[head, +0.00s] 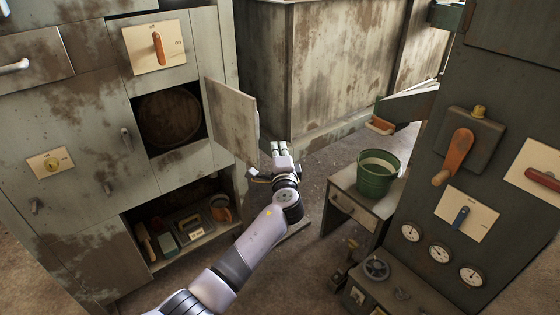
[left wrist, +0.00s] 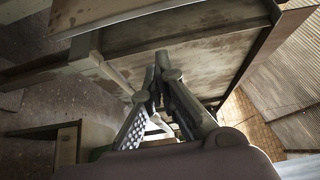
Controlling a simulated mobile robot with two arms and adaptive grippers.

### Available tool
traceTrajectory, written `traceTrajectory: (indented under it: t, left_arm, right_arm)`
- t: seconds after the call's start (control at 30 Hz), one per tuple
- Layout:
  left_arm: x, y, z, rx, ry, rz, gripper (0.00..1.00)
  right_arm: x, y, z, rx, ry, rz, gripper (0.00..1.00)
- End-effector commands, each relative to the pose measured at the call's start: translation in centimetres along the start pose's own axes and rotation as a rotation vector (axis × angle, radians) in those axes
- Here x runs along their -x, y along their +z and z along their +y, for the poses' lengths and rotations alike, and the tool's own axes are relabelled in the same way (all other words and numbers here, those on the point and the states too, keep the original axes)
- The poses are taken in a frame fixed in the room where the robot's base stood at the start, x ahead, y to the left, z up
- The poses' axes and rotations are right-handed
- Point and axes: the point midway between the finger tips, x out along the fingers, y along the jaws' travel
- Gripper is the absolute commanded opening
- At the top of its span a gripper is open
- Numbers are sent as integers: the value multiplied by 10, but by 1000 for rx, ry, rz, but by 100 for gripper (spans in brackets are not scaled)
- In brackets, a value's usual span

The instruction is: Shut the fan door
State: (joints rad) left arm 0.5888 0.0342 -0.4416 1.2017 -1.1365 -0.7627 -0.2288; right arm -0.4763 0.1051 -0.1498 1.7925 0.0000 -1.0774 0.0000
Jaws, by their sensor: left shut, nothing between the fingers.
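The fan door (head: 232,118) is a worn pale panel in the head view. It stands open, swung out from the right side of a square opening in the grey cabinet. Inside the opening is a dark round thing (head: 170,118), probably the fan. My left gripper (head: 279,147) is shut and empty, just right of the door's lower outer part. I cannot tell whether it touches the door. In the left wrist view its fingers (left wrist: 163,62) are closed together, with worn panels beyond them. My right gripper is not in view.
A green bucket (head: 377,174) stands on a small table (head: 350,208) to the right. A dark panel with gauges and levers (head: 455,165) is at far right. An open lower shelf (head: 170,258) holds tools and an orange mug (head: 220,208). A large rusty cabinet (head: 345,70) stands behind.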

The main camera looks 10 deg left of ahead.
Motion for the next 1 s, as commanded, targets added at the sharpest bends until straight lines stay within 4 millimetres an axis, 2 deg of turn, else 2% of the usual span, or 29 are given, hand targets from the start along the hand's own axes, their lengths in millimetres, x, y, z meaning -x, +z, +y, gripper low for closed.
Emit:
traceTrajectory:
  t: [0.2,0.6,1.0]
  left_arm:
    - [-33,0,1,0,1,-2,0]
    - [-10,28,0,1,2,0,0]
    - [-6,32,1,1,2,0,0]
  right_arm:
    - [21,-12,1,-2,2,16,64]
    - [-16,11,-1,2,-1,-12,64]
    - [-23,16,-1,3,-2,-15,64]
